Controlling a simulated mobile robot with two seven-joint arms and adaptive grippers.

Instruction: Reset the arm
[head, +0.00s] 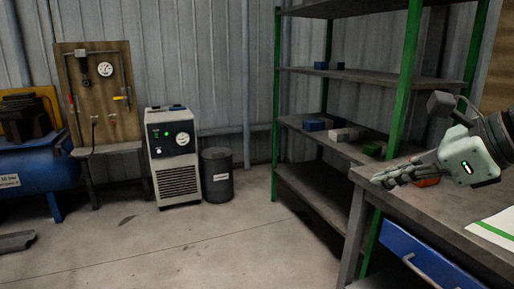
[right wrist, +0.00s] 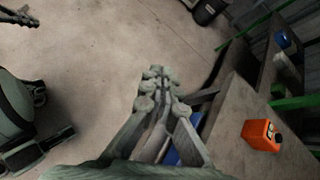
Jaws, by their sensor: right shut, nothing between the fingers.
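My right gripper (head: 384,178) reaches in from the right in the head view, above the far left part of the workbench (head: 408,197). Its fingers are together with nothing between them. In the right wrist view the closed fingers (right wrist: 156,76) point away over the floor, beside the bench edge. Dark jointed fingers at the top left corner of that view look like my left gripper (right wrist: 22,16); whether they are open or shut is unclear. The left gripper does not show in the head view.
An orange device (right wrist: 261,135) sits on the bench, partly hidden behind my right gripper in the head view. A blue drawer (head: 425,258) is under the benchtop. A green-posted shelf (head: 335,75) stands behind. A dryer unit (head: 174,180) and bin (head: 217,185) stand left; floor between is clear.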

